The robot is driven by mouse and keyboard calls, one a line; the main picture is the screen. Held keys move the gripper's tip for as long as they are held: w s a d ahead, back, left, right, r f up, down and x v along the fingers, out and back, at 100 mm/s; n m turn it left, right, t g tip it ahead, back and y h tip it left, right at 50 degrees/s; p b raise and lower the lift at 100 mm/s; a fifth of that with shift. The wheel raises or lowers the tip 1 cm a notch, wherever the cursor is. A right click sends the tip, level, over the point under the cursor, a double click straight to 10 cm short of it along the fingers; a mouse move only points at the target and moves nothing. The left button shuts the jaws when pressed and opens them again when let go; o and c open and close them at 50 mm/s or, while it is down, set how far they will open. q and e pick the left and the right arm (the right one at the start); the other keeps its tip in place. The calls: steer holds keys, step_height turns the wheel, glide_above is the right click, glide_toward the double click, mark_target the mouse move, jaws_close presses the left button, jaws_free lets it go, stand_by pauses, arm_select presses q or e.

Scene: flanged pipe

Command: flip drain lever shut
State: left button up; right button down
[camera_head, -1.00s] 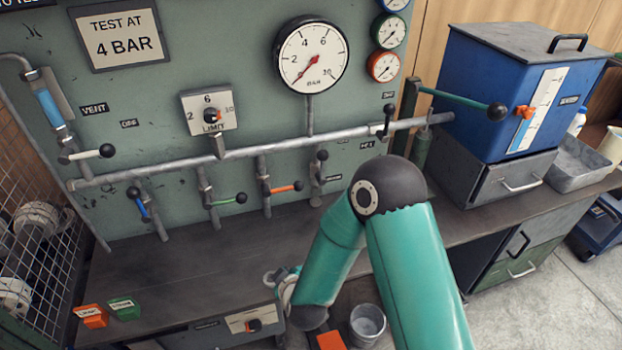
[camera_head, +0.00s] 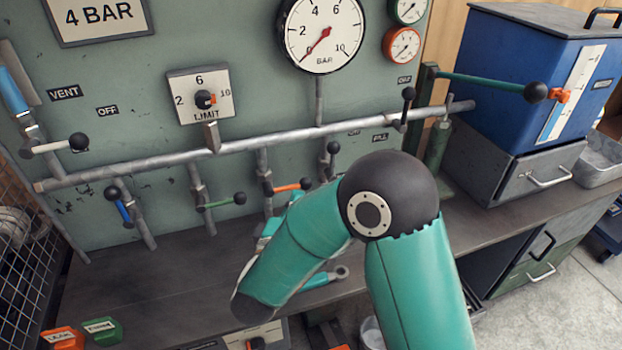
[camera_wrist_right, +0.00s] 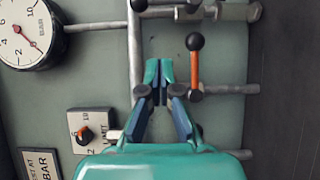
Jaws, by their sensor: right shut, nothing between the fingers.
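Several small levers sit on the panel's pipework; I cannot read which one is labelled drain. In the head view the orange lever (camera_head: 287,187) with a black knob points right across its stub pipe. It also shows in the right wrist view (camera_wrist_right: 194,72). A dark lever (camera_head: 332,160) with a black knob stands to its right. My right gripper (camera_wrist_right: 158,78) is shut and empty, its fingertips beside the orange lever and apart from its knob. In the head view my right forearm hides most of the gripper. My left gripper is out of view.
The green lever (camera_head: 220,201) and blue lever (camera_head: 121,208) are further left, the white lever (camera_head: 55,146) near VENT. The main pipe (camera_head: 260,144) runs above the lower levers. A blue tank (camera_head: 510,80) with a long green lever (camera_head: 490,82) stands at the right.

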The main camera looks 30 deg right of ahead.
mark_target(332, 161)
steer(key=shift+s+d+b+x, duration=0.15)
steer(key=shift+s+d+x, duration=0.2)
steer(key=shift+x, duration=1.75)
steer(key=shift+s+d+b+x, duration=0.2)
steer(key=shift+s+d+x, duration=0.15)
steer(key=shift+x, duration=1.75)
steer(key=shift+s+d+b+x, duration=0.15)
steer(key=shift+s+d+x, duration=0.2)
steer(key=shift+x, duration=1.75)
